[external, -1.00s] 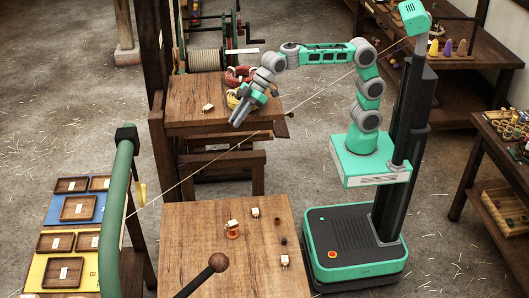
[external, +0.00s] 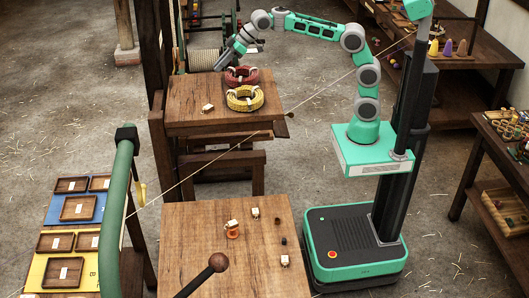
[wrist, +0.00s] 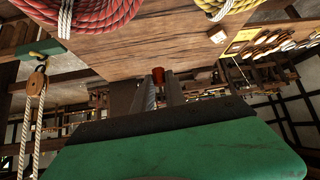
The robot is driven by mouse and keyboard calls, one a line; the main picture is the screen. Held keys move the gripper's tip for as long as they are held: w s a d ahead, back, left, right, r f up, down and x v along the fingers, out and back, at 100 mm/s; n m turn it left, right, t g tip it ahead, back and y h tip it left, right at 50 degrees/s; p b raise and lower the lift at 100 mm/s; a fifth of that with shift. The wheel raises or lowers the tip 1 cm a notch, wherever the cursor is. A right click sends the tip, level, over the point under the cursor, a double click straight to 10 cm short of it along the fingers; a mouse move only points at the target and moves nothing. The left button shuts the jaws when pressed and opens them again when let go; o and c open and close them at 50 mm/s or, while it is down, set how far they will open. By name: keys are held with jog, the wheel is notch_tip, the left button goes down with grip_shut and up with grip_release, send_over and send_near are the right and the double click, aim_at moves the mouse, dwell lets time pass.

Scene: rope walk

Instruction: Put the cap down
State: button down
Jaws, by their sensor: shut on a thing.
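My gripper (external: 221,62) is above the back left part of the rear bench, behind the rope coils. In the wrist view, its two fingers (wrist: 160,92) are close together. A small orange-brown piece (wrist: 158,75) shows between the fingertips; it looks like the cap, held clear of the bench top. The cap is too small to make out in the external view. The rear bench (external: 188,122) has a bare wooden top around a small pale tagged block (external: 208,107).
A red rope coil (external: 242,75) and a yellow rope coil (external: 244,98) lie on the rear bench. A rope reel (external: 205,59) stands behind it. The front table (external: 195,270) holds several small pieces. A thin line stretches diagonally between the benches.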

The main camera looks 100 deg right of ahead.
jog(key=x, duration=0.4)
jog(key=d+p+x, duration=0.1)
jog(key=x, duration=0.2)
jog(key=shift+s+f, duration=0.15)
jog(key=shift+f, duration=0.1)
notch_tip(320, 180, down, 3)
jog(key=shift+r+p, duration=0.1)
jog(key=shift+p, duration=0.4)
jog(key=shift+f, duration=0.5)
jog(key=c, duration=1.4)
grip_release()
jog(key=shift+o, duration=0.2)
jog(key=shift+r, duration=0.3)
jog(key=b+v, duration=0.2)
jog(key=v, duration=0.9)
jog(key=shift+s+d+r, duration=0.2)
jog(key=shift+s+r, duration=0.05)
